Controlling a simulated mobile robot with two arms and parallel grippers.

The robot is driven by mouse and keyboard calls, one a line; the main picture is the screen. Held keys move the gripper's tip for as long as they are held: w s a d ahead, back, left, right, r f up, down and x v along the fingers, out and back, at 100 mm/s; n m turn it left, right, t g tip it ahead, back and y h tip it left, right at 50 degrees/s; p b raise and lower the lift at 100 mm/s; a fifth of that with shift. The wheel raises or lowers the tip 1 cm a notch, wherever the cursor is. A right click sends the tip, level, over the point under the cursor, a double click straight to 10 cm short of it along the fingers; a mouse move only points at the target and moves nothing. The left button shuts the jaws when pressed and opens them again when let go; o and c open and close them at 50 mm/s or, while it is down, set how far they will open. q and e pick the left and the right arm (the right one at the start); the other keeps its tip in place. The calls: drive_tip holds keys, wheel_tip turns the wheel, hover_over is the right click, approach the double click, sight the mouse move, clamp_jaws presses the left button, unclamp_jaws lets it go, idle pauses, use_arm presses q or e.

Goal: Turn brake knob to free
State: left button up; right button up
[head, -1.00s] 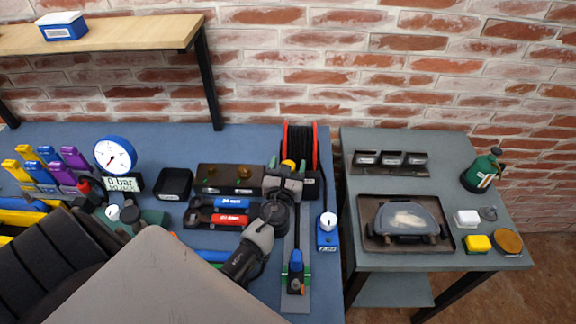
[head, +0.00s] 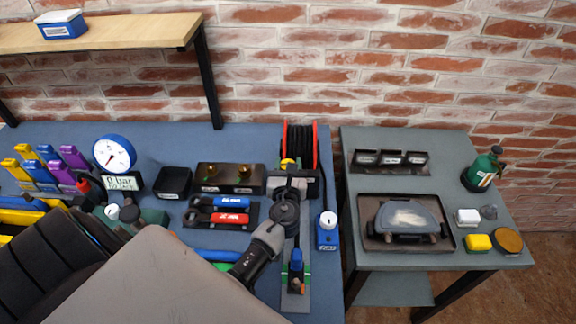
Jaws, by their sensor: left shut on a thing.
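A hose reel (head: 300,140) with red side flanges and dark coils stands at the back right of the blue bench. A yellow knob (head: 287,164) shows low at its front; I take it as the brake knob. My left gripper (head: 288,170) reaches it from the front, with its wrist just below it in the picture. The jaws are shut on the knob, and the gripper hides much of it. I cannot read its setting or any marks. My right gripper is not in view.
A blue box with a white dial (head: 327,220) stands right of my wrist. A clamp-like fixture (head: 296,262) lies in front. A black block with brass fittings (head: 230,178) and a tray with blue and red tools (head: 222,211) stand left. A grey side table (head: 385,262) stands right.

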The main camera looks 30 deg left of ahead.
use_arm(q)
drive_tip(key=shift+n+g+y+b, duration=0.7)
drive_tip(key=shift+n+g+y, duration=1.4)
drive_tip(key=shift+y, duration=0.2)
drive_tip(key=o, duration=0.9)
